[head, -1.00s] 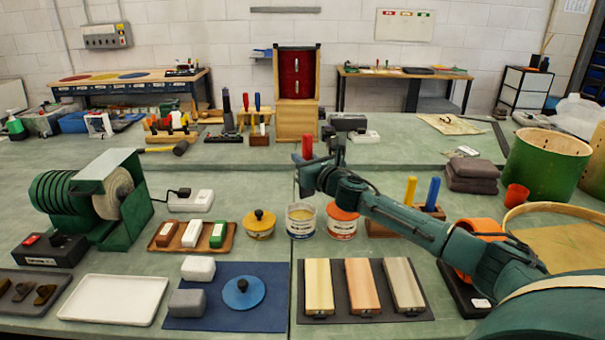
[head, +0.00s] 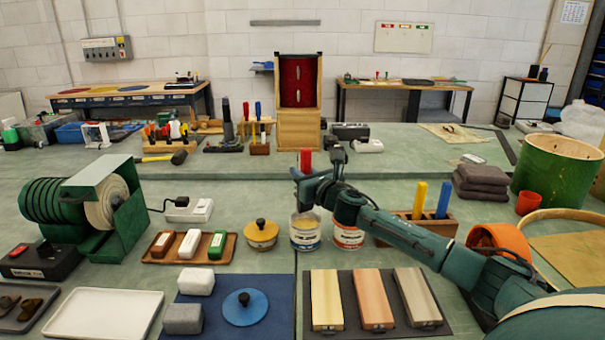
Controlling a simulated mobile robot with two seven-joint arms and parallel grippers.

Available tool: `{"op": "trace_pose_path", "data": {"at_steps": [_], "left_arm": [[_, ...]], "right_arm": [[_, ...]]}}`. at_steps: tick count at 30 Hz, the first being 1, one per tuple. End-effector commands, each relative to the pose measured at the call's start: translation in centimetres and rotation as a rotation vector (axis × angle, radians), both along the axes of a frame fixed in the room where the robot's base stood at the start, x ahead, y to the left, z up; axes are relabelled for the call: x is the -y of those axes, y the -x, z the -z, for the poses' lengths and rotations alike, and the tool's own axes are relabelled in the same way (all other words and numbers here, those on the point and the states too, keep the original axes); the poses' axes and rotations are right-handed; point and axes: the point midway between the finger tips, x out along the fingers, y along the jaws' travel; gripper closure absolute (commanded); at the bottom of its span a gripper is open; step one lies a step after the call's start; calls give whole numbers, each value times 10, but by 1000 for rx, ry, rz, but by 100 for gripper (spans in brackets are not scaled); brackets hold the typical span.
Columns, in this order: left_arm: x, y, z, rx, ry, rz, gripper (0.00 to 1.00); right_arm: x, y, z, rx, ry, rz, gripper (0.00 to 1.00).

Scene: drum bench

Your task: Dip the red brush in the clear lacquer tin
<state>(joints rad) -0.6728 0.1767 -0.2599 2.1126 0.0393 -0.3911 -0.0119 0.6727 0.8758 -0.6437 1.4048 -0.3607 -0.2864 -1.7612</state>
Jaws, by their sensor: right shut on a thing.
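My right gripper (head: 304,186) is shut on the red brush, whose red handle (head: 306,160) stands upright above the jaws. The brush's lower end is hidden by the gripper and arm. Directly below the gripper in the picture is a white tin with a blue-marked label (head: 305,239). Its label is too small to read, so I cannot be sure it is the clear lacquer tin. My left gripper is not in view.
A yellow tin with a black-knobbed lid (head: 261,234) stands left of the white tin. A wooden block (head: 440,223) holding a yellow and a blue handle is behind my right arm.

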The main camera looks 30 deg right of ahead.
Motion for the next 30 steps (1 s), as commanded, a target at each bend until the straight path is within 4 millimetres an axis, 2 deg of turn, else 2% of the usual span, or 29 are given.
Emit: {"op": "trace_pose_path", "data": {"at_steps": [3, 8, 30], "left_arm": [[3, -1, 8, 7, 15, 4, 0], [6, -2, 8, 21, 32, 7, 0], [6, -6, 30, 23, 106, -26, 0]], "right_arm": [[0, 0, 12, 0, 0, 0, 90], [0, 0, 23, 0, 0, 0, 90], [0, 0, 70, 0, 1, -1, 90]]}}
